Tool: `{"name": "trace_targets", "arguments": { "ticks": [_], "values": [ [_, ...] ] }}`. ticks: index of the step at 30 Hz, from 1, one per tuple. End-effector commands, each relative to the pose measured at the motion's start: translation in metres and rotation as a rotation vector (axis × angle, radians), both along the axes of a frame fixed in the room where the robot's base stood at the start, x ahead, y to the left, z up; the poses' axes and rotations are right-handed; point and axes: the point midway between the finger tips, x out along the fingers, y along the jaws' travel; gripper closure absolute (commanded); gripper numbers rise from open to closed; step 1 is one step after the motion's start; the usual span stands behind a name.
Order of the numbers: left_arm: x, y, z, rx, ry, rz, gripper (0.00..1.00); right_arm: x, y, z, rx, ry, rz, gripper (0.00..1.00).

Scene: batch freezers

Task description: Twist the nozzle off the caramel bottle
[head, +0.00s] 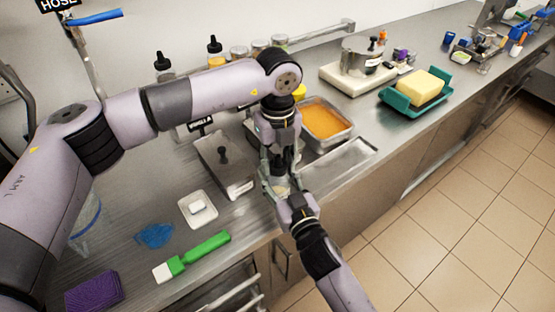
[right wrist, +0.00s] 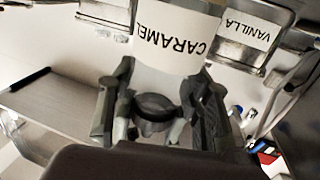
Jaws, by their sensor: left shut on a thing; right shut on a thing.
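The caramel bottle (right wrist: 168,72) shows in the right wrist view as a white body with a CARAMEL label that reads upside down there. A dark round nozzle (right wrist: 155,108) sits at its near end, between the fingers of my right gripper (right wrist: 158,122). In the head view my left gripper (head: 280,160) points down above my right gripper (head: 282,188), and the two meet over the counter's front part. My left gripper is shut on the bottle, which is mostly hidden by the fingers and arm. My right gripper is shut at the nozzle; the exact contact is hard to see.
On the steel counter (head: 120,205) stand an orange-filled pan (head: 327,118), a teal tray (head: 396,98) with a yellow block, and a small white dish (head: 197,212). A green-handled brush (head: 200,252), blue cloth (head: 154,235) and purple sponge (head: 93,290) lie front left.

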Motion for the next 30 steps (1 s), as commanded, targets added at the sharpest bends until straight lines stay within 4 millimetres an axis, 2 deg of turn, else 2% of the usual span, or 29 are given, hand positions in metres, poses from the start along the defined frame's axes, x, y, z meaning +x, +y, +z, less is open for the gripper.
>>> {"name": "trace_targets", "arguments": {
  "ticks": [6, 11, 30],
  "values": [
    [0.0012, 0.0006, 0.0003, 0.001, -0.003, 0.433, 0.97, -0.0004, 0.0005, 0.0001, 0.000, -0.001, 0.001, 1.00],
    [0.0015, 0.0009, 0.0005, 0.001, -0.004, 0.614, 0.97, -0.0006, 0.0007, 0.0001, 0.000, -0.001, 0.002, 1.00],
    [0.0016, 0.0008, 0.0009, 0.001, -0.004, 0.619, 0.97, -0.0007, 0.0008, 0.0001, 0.001, -0.001, 0.002, 1.00]
  ]
}}
